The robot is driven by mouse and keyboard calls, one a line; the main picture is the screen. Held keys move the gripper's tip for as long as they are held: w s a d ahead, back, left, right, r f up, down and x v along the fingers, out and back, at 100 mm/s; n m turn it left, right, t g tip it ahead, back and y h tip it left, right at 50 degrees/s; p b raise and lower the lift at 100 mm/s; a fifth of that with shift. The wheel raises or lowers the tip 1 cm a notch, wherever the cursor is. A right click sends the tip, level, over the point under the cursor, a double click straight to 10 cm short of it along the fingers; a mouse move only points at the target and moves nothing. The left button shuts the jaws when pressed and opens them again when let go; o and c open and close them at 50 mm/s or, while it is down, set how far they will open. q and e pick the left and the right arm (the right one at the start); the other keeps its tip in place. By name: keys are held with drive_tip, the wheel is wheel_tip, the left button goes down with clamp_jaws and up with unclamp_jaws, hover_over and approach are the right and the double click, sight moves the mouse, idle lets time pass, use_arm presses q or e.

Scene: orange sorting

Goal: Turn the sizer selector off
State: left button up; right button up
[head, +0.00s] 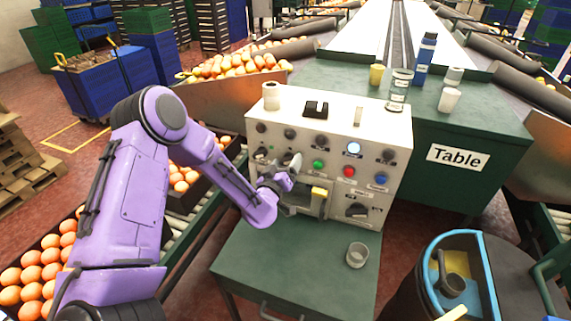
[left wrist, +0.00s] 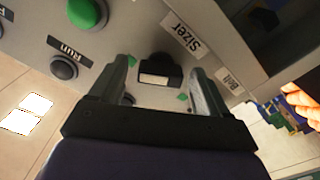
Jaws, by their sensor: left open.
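The control box (head: 336,118) is a white panel with knobs, buttons and lamps, standing on a green cabinet. In the left wrist view, the sizer selector (left wrist: 158,72) is a black knob with a pale bar on its face, beside a "Sizer" label (left wrist: 180,24). My left gripper (head: 290,172) is at the left part of the panel in the head view. In the left wrist view its two fingers (left wrist: 158,85) are open, one on each side of the selector, with gaps showing. I cannot tell the selector in the head view, where the gripper covers that area. My right gripper is not in view.
Green (head: 318,164), red (head: 348,171) and blue (head: 380,179) buttons sit right of the gripper. A large black rotary switch (head: 357,210) is lower right. A glass (head: 357,255) stands on the cabinet ledge. A "Belt" label (left wrist: 229,80) is near one finger.

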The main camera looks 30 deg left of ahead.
use_arm(q)
drive_tip(key=c, duration=1.1)
drive_tip(key=shift+o, duration=0.2)
drive_tip(key=shift+n, duration=0.4)
drive_tip(key=n+b, duration=0.2)
drive_tip(key=n, duration=0.3)
drive_tip(key=shift+f, duration=0.1)
drive_tip(key=n+b, duration=0.2)
drive_tip(key=n, duration=0.4)
drive_tip(key=shift+n, duration=0.3)
drive_tip(key=o, duration=1.1)
drive_tip(key=shift+c, duration=0.2)
